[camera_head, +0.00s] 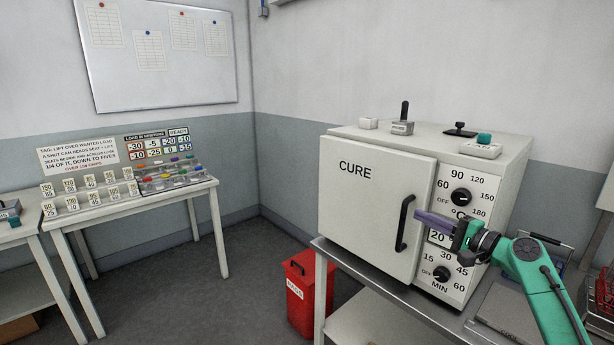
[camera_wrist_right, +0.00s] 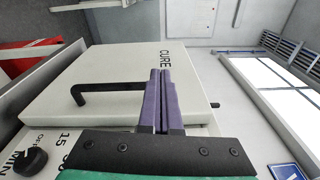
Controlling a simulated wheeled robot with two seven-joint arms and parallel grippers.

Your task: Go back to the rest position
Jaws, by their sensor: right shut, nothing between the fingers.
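My right gripper (camera_head: 420,216) is in front of the cure oven (camera_head: 350,230), at the height of its door handle (camera_head: 405,222). Its purple fingers are shut with nothing between them, and they point left across the oven front. In the right wrist view the two fingers (camera_wrist_right: 160,76) lie side by side, with the oven door and its black handle (camera_wrist_right: 110,90) behind them. I cannot tell whether the fingers touch the oven. The oven door looks closed. My green right arm comes in from the lower right. My left gripper is not in view.
The oven stands on a metal bench (camera_head: 395,298), with small devices on its top. Its control panel has two black knobs (camera_head: 461,197). A red bin (camera_head: 301,290) stands on the floor left of the bench. A white table (camera_head: 150,203) with tagged pieces is at left. Open floor lies between.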

